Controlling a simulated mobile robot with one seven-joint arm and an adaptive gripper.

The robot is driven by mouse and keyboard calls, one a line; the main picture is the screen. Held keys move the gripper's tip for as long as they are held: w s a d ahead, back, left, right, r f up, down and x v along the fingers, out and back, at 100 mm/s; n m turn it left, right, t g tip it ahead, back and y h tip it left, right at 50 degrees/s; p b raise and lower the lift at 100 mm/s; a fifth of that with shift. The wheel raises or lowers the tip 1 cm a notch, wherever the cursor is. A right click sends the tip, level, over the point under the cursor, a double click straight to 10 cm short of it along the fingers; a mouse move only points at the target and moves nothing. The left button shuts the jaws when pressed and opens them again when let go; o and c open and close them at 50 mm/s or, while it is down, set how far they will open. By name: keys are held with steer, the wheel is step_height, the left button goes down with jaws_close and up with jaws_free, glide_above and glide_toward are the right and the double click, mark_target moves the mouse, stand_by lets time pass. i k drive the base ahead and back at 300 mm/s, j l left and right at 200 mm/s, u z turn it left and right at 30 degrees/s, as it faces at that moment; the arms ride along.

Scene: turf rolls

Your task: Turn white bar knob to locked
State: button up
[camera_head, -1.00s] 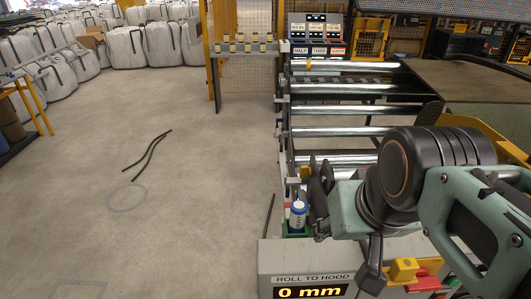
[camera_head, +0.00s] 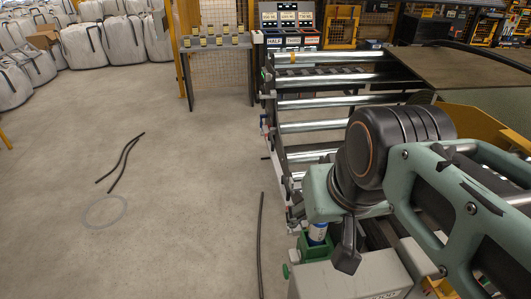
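I cannot make out the white bar knob in this view. My gripper (camera_head: 346,258) hangs at the lower middle, in front of the near end of the roller frame (camera_head: 310,127). One dark finger shows beside the pale control box (camera_head: 340,279). The other finger is not clear, so its opening cannot be told. My green and black arm hides much of the frame's near end and the right part of the box.
A blue and white bottle (camera_head: 317,232) stands in a green holder (camera_head: 317,250) just left of my gripper. A dark strip (camera_head: 261,245) lies on the floor, and two more (camera_head: 121,163) lie farther left. The floor at left is mostly open.

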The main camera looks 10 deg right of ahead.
mark_target(294, 254)
steer(key=k+j+z, duration=0.35)
steer(key=i+j, duration=0.15)
steer(key=i+j+z, duration=0.1)
steer(key=z, duration=0.25)
steer(key=j+z, duration=0.1)
steer(key=z, duration=0.25)
